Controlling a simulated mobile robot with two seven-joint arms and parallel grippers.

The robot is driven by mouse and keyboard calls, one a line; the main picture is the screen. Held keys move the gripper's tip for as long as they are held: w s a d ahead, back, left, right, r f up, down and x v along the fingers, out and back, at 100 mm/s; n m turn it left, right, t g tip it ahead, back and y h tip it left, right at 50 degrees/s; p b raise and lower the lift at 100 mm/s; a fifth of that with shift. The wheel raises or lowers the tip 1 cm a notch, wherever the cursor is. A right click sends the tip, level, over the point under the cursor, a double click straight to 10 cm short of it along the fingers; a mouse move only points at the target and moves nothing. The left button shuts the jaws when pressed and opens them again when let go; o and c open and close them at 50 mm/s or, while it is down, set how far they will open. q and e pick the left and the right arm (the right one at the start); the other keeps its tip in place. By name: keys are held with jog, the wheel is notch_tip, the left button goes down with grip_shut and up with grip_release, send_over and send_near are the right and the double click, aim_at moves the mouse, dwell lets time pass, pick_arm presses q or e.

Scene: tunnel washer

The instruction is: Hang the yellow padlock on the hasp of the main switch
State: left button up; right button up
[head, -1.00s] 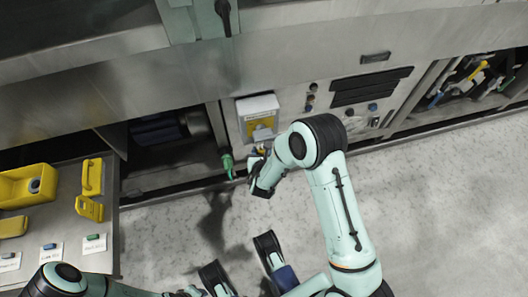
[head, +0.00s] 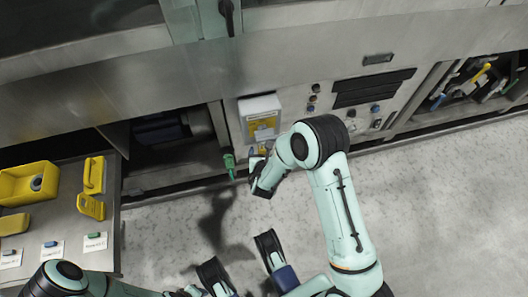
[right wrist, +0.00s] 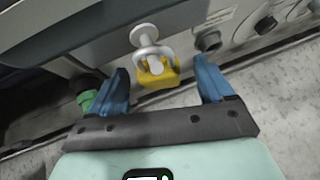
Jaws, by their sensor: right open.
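The yellow padlock (right wrist: 158,76) is in the right wrist view, directly below a pale metal ringed part (right wrist: 148,42) on the machine front, apparently the hasp. My right gripper (right wrist: 161,69) is open, one blue finger on each side of the padlock, with gaps to both. In the head view my right gripper (head: 258,160) is at the panel, just below the white-hooded box with a yellow plate (head: 262,125).
A green handle (head: 229,165) hangs left of the right gripper and also shows in the right wrist view (right wrist: 88,100). A metal table (head: 40,222) at the left bears yellow items and small coloured tags. Knobs and a dark vent (head: 372,88) are to the right. Floor below is clear.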

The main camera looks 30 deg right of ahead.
pick_arm(q)
jog(key=w+r+t+p, duration=0.2)
jog(key=w+r+p, duration=0.1)
jog(key=w+r, duration=0.2)
jog(key=shift+w+d+r+t, duration=0.15)
jog(key=shift+w+d+t, duration=0.25)
jog(key=shift+w, duration=0.6)
pick_arm(e)
jog(key=v, duration=1.3)
jog(key=shift+s, duration=0.2)
jog(key=shift+r, duration=0.1)
